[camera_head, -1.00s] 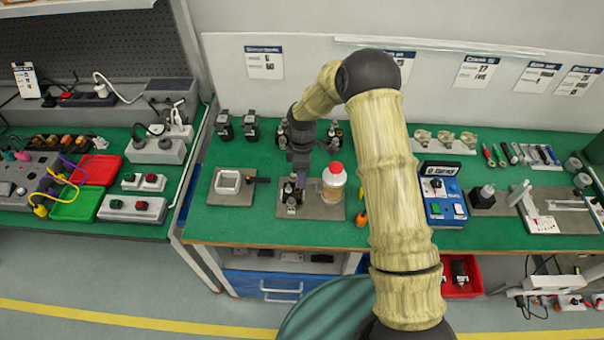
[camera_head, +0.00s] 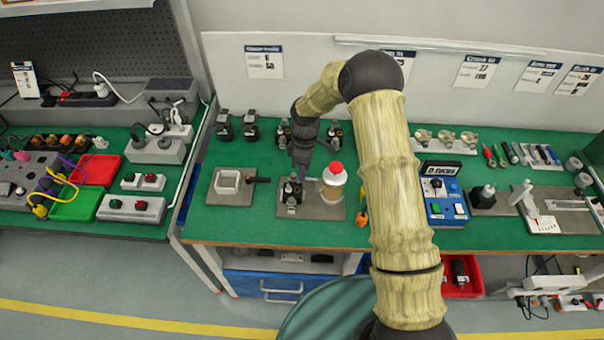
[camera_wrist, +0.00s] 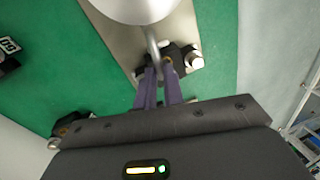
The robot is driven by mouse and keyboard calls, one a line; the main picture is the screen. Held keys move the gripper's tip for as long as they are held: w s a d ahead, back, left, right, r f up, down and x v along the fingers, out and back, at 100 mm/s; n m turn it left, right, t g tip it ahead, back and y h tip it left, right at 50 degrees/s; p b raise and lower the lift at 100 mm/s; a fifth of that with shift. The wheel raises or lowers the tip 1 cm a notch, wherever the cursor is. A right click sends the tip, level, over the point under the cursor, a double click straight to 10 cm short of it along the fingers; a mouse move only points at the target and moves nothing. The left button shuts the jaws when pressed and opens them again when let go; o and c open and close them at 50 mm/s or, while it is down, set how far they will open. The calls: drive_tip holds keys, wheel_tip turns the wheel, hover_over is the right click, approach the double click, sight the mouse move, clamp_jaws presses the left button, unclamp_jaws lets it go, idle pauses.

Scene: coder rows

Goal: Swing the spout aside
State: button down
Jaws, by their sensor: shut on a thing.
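A round container with a red cap (camera_head: 336,167) stands on a grey plate (camera_head: 322,212) on the green bench. Its pale body (camera_wrist: 138,6) fills the top of the wrist view. A thin metal spout (camera_wrist: 152,42) runs down from it to my gripper's purple fingers. My gripper (camera_wrist: 158,72) is shut on the spout near its end. In the head view, my gripper (camera_head: 300,172) is left of the container, above a black fitting (camera_head: 291,190) on the same plate. The spout is too small to make out there.
A blue control box (camera_head: 444,204) stands to the right, beyond my arm. Black fittings (camera_head: 250,128) stand behind. Bare green bench shows left of the plate.

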drive_tip(key=w+d+m+t+y+b, duration=0.1)
drive_tip(key=w+d+m, duration=0.6)
drive_tip(key=m, duration=0.9)
drive_tip(key=shift+w+d+m+t+y+b, duration=0.3)
drive_tip(key=shift+d+t+b, duration=0.6)
drive_tip(key=shift+d, duration=0.75)
drive_tip(key=shift+s, duration=0.1)
drive_tip(key=c, duration=1.5)
unclamp_jaws()
drive_tip(key=d+r+b, duration=0.1)
drive_tip(key=r, duration=0.7)
drive_tip(key=d+r+b, duration=0.1)
drive_tip(key=d+r, duration=0.1)
drive_tip(key=r, duration=0.7)
drive_tip(key=shift+d, duration=0.25)
drive_tip(key=shift+s, duration=0.15)
